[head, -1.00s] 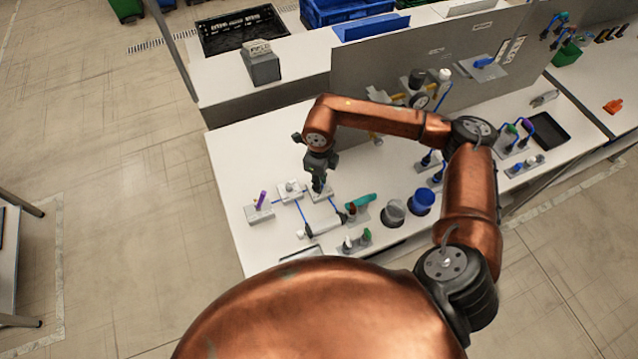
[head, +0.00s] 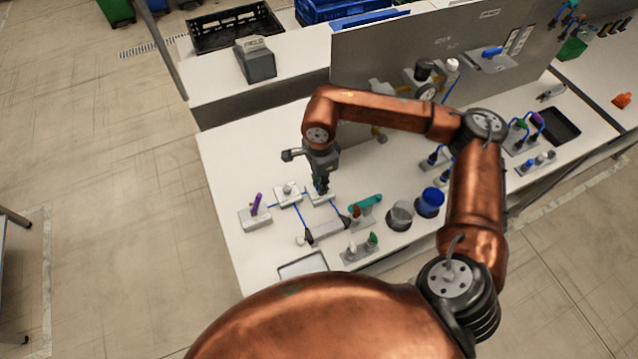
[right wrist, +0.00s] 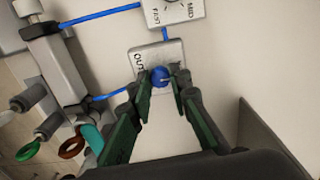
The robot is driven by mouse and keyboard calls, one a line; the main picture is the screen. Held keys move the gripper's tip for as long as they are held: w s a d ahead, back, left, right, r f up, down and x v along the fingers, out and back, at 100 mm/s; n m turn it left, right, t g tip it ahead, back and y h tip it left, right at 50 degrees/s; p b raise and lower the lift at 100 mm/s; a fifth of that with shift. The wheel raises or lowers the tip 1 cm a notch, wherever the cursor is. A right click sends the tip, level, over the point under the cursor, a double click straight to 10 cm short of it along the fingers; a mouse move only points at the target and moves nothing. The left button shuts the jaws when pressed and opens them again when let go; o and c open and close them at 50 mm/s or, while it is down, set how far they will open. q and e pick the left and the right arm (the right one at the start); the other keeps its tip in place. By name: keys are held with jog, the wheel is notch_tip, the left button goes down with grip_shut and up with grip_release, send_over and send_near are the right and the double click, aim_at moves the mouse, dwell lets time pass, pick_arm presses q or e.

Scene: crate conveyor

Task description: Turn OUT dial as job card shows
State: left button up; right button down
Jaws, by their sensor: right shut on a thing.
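The OUT dial is a blue knob (right wrist: 160,76) on a small grey plate lettered OUT (right wrist: 172,50) in the right wrist view. My right gripper (right wrist: 161,88) comes down over it, with its green-sided fingers on either side of the knob, shut on it. In the head view the right gripper (head: 322,188) points down at the same plate (head: 328,197), hiding most of the knob. The knob's pointer direction is too small to tell. My left gripper is not in view. I cannot make out a job card clearly.
A second dial plate (right wrist: 180,13) and blue tubes adjoin the OUT plate. A block with a purple lever (head: 256,205), a grey cup (head: 400,215) and a blue cup (head: 430,203) stand nearby.

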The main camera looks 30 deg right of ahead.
jog(key=shift+n, duration=0.5)
jog(key=shift+b, duration=0.3)
jog(key=c, duration=1.8)
grip_release()
notch_tip(320, 180, up, 12)
